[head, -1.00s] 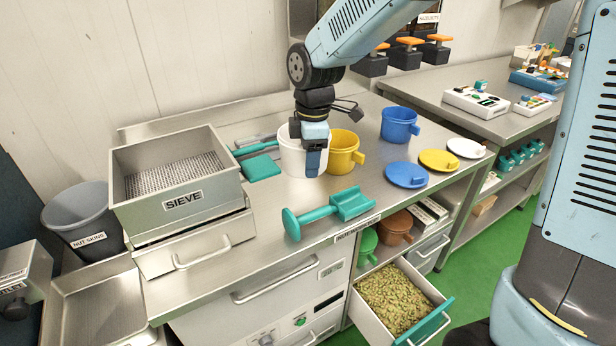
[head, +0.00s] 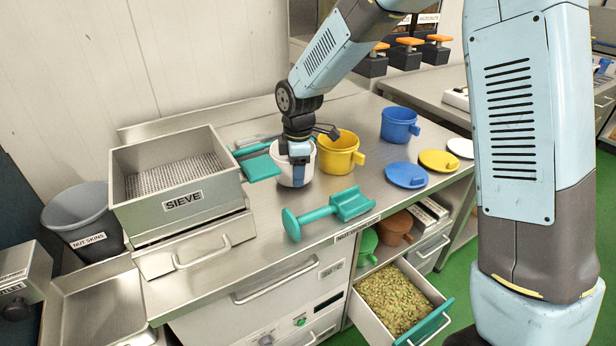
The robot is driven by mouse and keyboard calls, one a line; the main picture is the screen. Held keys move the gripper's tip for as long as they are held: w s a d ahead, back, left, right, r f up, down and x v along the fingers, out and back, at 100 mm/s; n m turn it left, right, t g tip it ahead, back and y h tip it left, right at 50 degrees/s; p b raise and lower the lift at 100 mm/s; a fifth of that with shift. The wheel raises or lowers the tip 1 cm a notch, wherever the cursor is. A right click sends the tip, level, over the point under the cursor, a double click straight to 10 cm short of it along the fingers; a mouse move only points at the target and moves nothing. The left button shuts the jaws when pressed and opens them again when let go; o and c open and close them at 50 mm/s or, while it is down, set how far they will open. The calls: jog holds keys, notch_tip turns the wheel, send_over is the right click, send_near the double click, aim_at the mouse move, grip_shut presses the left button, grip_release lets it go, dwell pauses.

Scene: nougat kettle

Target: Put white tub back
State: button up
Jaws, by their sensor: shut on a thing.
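The white tub (head: 283,172) stands upright on the steel counter, or just above it; I cannot tell which. It is left of the yellow tub and behind the teal scoop. My gripper (head: 298,176) points down at the tub and is shut on its near wall. One finger shows outside the tub; the other is hidden. The yellow tub (head: 338,153) is close on the right and the blue tub (head: 399,124) is farther right.
A teal flat tool (head: 261,168) is close on the tub's left, beside the sieve box (head: 172,170). The teal scoop (head: 330,212) lies in front. A blue lid (head: 407,175), yellow lid (head: 438,161) and white lid (head: 460,148) lie right. An open drawer (head: 421,318) juts out below.

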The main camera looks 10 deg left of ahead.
jog(key=shift+f, duration=0.85)
jog(key=o, duration=1.3)
